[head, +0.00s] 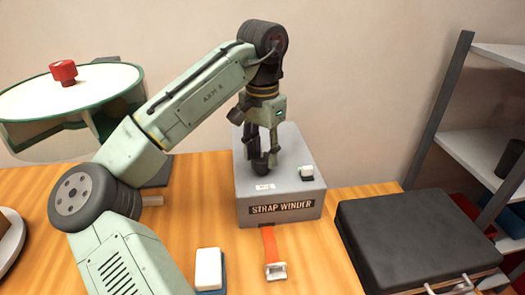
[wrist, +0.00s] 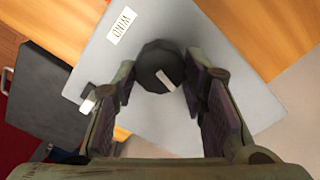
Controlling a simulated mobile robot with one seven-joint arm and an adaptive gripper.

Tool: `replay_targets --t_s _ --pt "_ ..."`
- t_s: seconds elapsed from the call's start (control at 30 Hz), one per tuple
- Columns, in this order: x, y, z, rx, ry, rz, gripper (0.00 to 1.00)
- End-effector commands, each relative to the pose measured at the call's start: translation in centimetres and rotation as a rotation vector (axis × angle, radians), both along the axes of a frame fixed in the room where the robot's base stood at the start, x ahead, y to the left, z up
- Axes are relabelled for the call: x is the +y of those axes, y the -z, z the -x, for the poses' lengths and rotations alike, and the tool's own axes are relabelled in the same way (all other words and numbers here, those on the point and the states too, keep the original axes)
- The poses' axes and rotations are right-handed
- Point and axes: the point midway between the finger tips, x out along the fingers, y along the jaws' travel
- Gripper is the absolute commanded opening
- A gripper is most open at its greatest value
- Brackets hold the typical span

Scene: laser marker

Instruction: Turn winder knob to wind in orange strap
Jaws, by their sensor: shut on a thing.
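The grey strap winder box (head: 285,180) stands on the wooden table, with "STRAP WINDER" on its front. Its dark round knob (wrist: 153,58) has a pale mark on top, and a "WIND" label (wrist: 120,27) lies beside it. My gripper (head: 262,160) points down onto the box top and is shut on the knob, which shows between its fingers in the wrist view. In the head view the fingers partly hide the knob. The orange strap (head: 269,243) hangs out of the box's front, with a metal end piece (head: 276,271) lying on the table.
A small white-topped switch (head: 307,172) sits on the box's right side. A black case (head: 415,240) lies to the right, before a grey shelf (head: 480,150). A white and blue block (head: 208,268) is at the front. A round green-rimmed drum (head: 65,95) stands at left.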

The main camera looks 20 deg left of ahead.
Motion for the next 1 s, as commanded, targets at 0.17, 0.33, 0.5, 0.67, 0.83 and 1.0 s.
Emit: replay_targets --t_s 0.17,0.33,0.5,0.67,0.83,1.0 --pt "0.07 0.01 0.01 0.001 -0.169 -0.002 0.11" --pt "0.09 0.01 0.01 0.001 -0.330 -0.002 0.11" --pt "0.12 0.02 0.01 0.001 -0.492 -0.002 0.11" --pt "0.13 0.02 0.01 0.001 -0.643 -0.001 0.11" --pt "0.15 0.02 0.02 0.001 -0.805 -0.001 0.11" --pt "0.15 0.02 0.03 0.001 -0.966 -0.001 0.11"
